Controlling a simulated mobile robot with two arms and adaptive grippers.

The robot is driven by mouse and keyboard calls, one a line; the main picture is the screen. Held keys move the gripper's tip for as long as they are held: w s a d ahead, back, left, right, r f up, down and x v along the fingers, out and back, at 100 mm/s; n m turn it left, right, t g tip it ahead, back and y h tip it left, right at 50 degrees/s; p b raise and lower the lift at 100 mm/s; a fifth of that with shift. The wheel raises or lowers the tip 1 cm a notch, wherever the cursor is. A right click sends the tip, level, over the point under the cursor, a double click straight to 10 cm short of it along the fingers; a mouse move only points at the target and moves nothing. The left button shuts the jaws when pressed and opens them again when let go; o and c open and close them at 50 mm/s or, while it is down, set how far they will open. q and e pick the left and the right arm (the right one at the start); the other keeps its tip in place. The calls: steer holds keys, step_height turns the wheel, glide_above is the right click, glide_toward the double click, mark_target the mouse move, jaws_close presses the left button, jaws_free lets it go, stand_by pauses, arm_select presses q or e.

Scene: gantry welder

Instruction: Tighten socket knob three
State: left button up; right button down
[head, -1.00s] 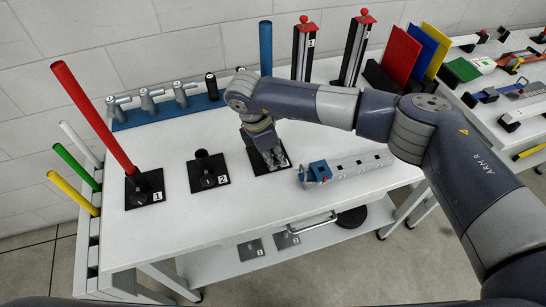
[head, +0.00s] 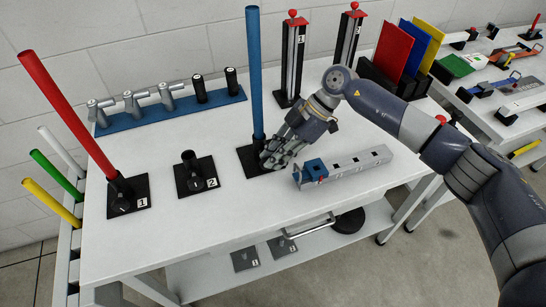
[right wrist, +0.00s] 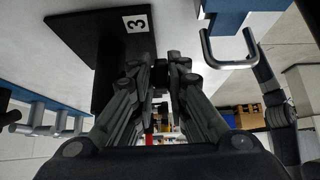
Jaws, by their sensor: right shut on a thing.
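Socket three is a black base plate (head: 247,158) at the right end of the row of sockets, with an upright blue pole (head: 254,75) standing in it. The plate with its "3" label also shows in the right wrist view (right wrist: 85,45). My right gripper (head: 268,160) is low at the right front side of this socket. Its fingers are closed in on the socket's dark knob, which they mostly hide in both views. My left gripper is not in view.
Socket one (head: 127,200) holds a tilted red pole (head: 65,110). Socket two (head: 195,178) is empty. A grey rail with a blue block (head: 316,168) lies just right of my gripper. A blue rack (head: 170,112) of handles stands behind. The table's front left is clear.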

steer(key=y, duration=0.1)
steer(key=y+b, duration=0.1)
steer(key=y, duration=0.1)
steer(key=shift+w+d+f+g+b, duration=0.2)
steer(key=shift+d+f+g+b, duration=0.05)
steer(key=shift+f+g+b, duration=0.15)
steer(key=shift+f+g+y+b, duration=0.1)
steer(key=shift+g+y+b, duration=0.3)
steer(key=shift+y+b, duration=0.45)
steer(key=shift+y, duration=0.25)
steer(key=c, duration=1.8)
jaws_free()
steer(key=shift+c, duration=0.2)
steer(key=shift+d, duration=0.1)
